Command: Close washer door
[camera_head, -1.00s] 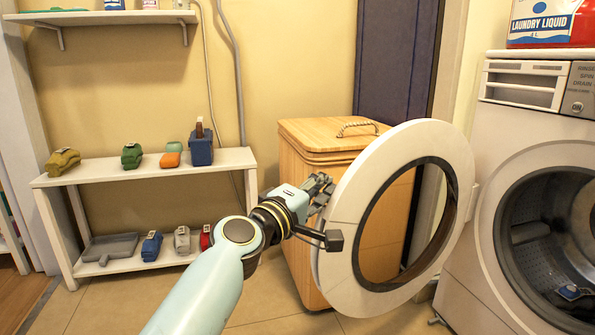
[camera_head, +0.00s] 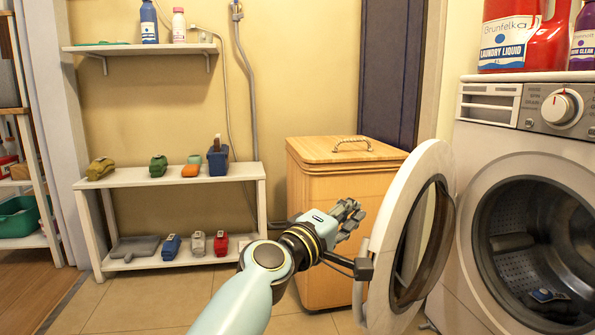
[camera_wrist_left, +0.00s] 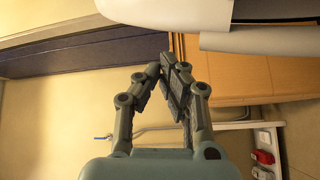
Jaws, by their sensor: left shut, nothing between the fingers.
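The washer (camera_head: 480,150) stands at the right with its round opening uncovered. Its round white door (camera_head: 375,285) with a dark inner ring is swung open to the left of the opening. A few dark and blue items (camera_head: 548,300) lie inside the drum. My left gripper (camera_head: 350,216) is shut and empty, at the outer left side of the door. A dark part of my wrist is at or very near the door's left edge; I cannot tell if it touches. In the left wrist view the fingers (camera_wrist_left: 165,75) meet, with white door rim above. My right gripper is not in view.
A wooden hamper (camera_head: 310,255) stands behind the door and my left gripper. A white low shelf (camera_head: 130,180) with several small items is at the left. A red detergent jug (camera_head: 553,40) sits on the washer. Floor shows in front.

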